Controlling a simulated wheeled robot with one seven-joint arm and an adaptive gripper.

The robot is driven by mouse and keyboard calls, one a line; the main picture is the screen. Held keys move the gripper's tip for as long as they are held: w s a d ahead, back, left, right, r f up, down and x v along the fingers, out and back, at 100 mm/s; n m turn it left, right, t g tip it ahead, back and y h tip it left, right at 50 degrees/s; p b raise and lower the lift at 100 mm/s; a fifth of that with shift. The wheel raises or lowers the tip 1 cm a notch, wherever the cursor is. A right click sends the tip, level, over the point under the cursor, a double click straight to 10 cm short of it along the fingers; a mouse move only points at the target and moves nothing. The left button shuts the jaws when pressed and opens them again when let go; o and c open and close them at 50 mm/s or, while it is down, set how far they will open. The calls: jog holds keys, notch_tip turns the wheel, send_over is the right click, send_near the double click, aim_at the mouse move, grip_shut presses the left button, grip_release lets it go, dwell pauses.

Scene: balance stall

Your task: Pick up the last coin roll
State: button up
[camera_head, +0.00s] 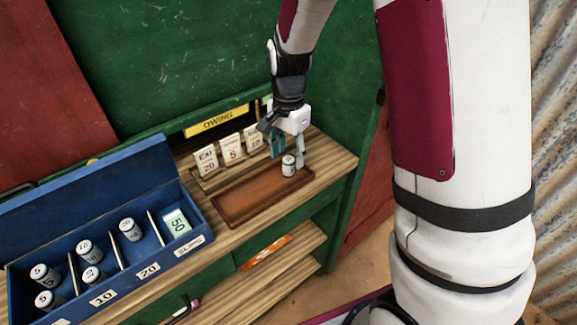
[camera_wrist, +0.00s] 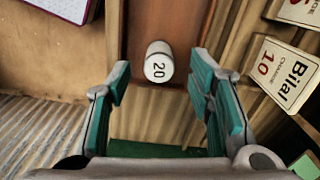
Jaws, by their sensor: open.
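A white coin roll marked 20 (camera_head: 288,166) stands at the right end of the shallow brown tray (camera_head: 226,211). It also shows in the wrist view (camera_wrist: 158,62), between and just beyond the tips of the teal fingers. My gripper (camera_head: 289,150) is open and empty, pointing down just above and around the roll, and I see no finger touching it. Other coin rolls stand or lean in the blue box: several in the left compartments, including rolls marked 5 (camera_head: 45,273) and 10 (camera_head: 89,250), and one farther right (camera_head: 130,229).
Name cards with numbers, including Esi 20 (camera_head: 207,162) and Bilal 10 (camera_wrist: 282,75), stand along the tray's back edge. A yellow OWING sign (camera_head: 217,121) is behind them. A green 50 slip (camera_head: 177,222) lies in the box's right compartment. The tray's left part is clear.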

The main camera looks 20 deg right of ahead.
aim_at(288, 159)
jog(key=shift+s+f, duration=0.1)
jog(key=shift+f, duration=1.75)
grip_shut()
jog(key=shift+r, duration=0.2)
